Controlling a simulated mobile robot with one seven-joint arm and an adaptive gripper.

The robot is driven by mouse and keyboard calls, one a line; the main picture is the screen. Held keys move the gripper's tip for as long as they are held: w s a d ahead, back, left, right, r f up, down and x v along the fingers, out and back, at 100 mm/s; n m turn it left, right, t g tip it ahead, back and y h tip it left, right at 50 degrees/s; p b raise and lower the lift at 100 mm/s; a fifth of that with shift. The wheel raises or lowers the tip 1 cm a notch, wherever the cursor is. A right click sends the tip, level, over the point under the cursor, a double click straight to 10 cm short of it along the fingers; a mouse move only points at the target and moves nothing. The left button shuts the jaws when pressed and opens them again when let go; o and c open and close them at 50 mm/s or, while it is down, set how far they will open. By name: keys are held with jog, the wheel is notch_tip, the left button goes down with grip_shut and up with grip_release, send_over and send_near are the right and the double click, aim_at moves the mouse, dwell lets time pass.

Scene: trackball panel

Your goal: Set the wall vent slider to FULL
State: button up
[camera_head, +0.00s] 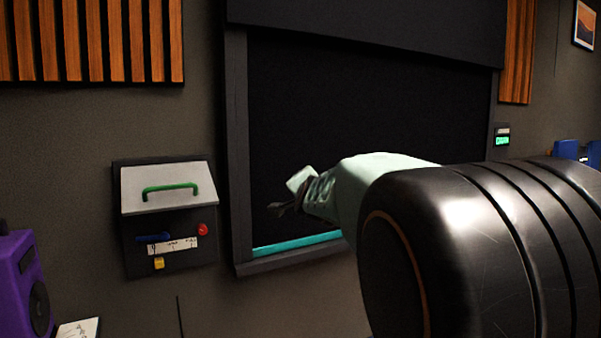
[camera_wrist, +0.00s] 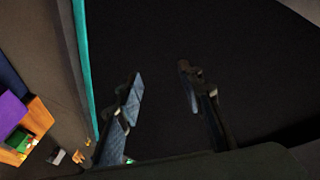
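A dark wall panel (camera_head: 125,240) is at the left in the head view. It has a raised pale flap (camera_head: 150,178) with a green handle (camera_head: 170,188). I cannot tell which of these is the vent slider, and the lettering is too small to read. My gripper (camera_head: 287,202) is right of the panel, before the black screen. The wrist view shows my gripper (camera_wrist: 160,79) open and empty.
A large black framed screen (camera_head: 330,110) fills the middle, with a teal strip (camera_head: 295,245) along its bottom. A purple speaker (camera_head: 22,285) stands at the lower left. Wooden slats (camera_head: 90,40) hang above the panel. The space between my gripper and the panel looks clear.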

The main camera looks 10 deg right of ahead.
jog(key=shift+m, duration=0.8)
jog(key=shift+s+d+r+p, duration=0.25)
jog(key=shift+d+r, duration=0.45)
jog(key=shift+d, duration=0.35)
jog(key=shift+s+d+r+p, duration=0.2)
jog(key=shift+d+r, duration=0.45)
jog(key=shift+d, duration=0.35)
jog(key=shift+a, duration=0.1)
